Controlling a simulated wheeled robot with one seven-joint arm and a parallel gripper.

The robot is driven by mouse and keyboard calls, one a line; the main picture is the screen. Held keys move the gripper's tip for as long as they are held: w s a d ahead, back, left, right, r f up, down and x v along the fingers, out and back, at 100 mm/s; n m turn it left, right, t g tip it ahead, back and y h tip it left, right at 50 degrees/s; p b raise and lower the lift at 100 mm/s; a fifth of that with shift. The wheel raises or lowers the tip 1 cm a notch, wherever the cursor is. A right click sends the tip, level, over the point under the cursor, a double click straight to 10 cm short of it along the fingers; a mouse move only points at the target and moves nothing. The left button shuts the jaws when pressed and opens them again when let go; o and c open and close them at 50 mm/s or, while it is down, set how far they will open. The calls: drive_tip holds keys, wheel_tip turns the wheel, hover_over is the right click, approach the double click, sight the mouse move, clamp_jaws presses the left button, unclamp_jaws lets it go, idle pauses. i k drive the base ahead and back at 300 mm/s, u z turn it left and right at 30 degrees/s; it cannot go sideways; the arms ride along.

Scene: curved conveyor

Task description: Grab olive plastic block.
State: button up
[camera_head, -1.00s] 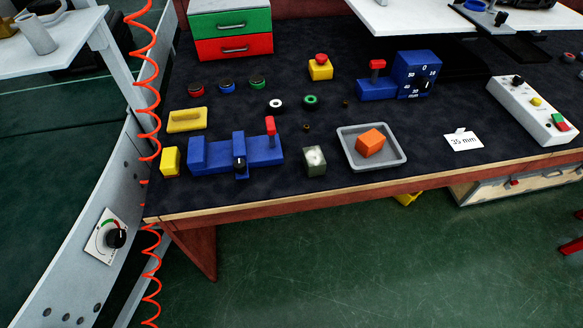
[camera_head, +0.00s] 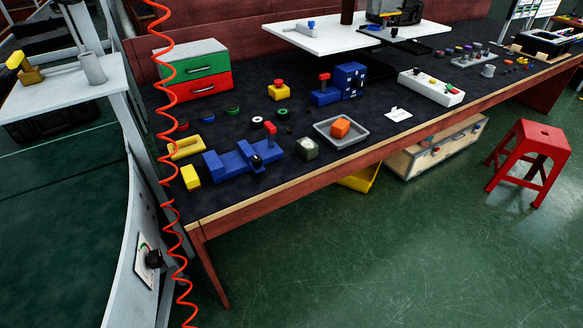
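An olive-grey block (camera_head: 307,148) with a pale top face sits on the dark workbench mat, close to the front edge. It stands between a blue clamp-like fixture (camera_head: 238,160) on its left and a grey tray (camera_head: 368,139) on its right, apart from the tray. An orange block (camera_head: 340,128) lies in the tray. Nothing covers the olive block. My gripper is not in view.
A yellow block (camera_head: 190,177) and a yellow handle-shaped piece (camera_head: 186,148) lie at the bench's left end. A red coiled cable (camera_head: 165,120) hangs there. A red stool (camera_head: 530,160) stands on the floor at right. The floor in front is clear.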

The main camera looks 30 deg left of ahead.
sight(307, 148)
drive_tip(key=k, duration=1.1)
drive_tip(key=u, duration=1)
drive_tip(key=i, duration=1.7)
drive_tip(key=z, duration=0.05)
